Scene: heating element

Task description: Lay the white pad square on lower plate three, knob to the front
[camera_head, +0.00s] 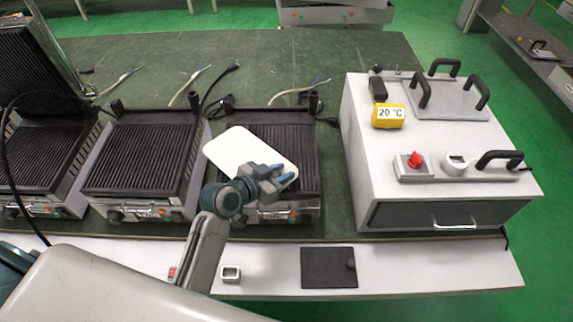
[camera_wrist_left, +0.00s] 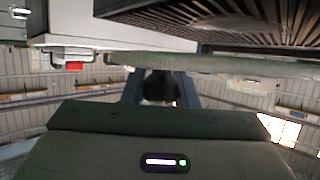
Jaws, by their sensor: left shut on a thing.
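The white pad (camera_head: 245,150) is in my left gripper (camera_head: 284,177), over the ribbed lower plate (camera_head: 300,140) of the third grill from the left. The pad is turned askew to the plate and reaches past its left edge. My left gripper is shut at the pad's front right part. In the left wrist view a dark round knob (camera_wrist_left: 160,86) sits between the fingers, and the pad (camera_wrist_left: 215,63) shows edge-on as a pale bar below the ribbed plate (camera_wrist_left: 220,18). I cannot tell whether pad and plate touch. My right gripper is not in view.
The second grill (camera_head: 145,160) stands close to the left; the first grill (camera_head: 40,155) has its ribbed lid (camera_head: 45,50) raised. A white heater box (camera_head: 440,150) stands at right. A black flat pad (camera_head: 328,267) and a small white-rimmed part (camera_head: 231,274) lie on the front ledge.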

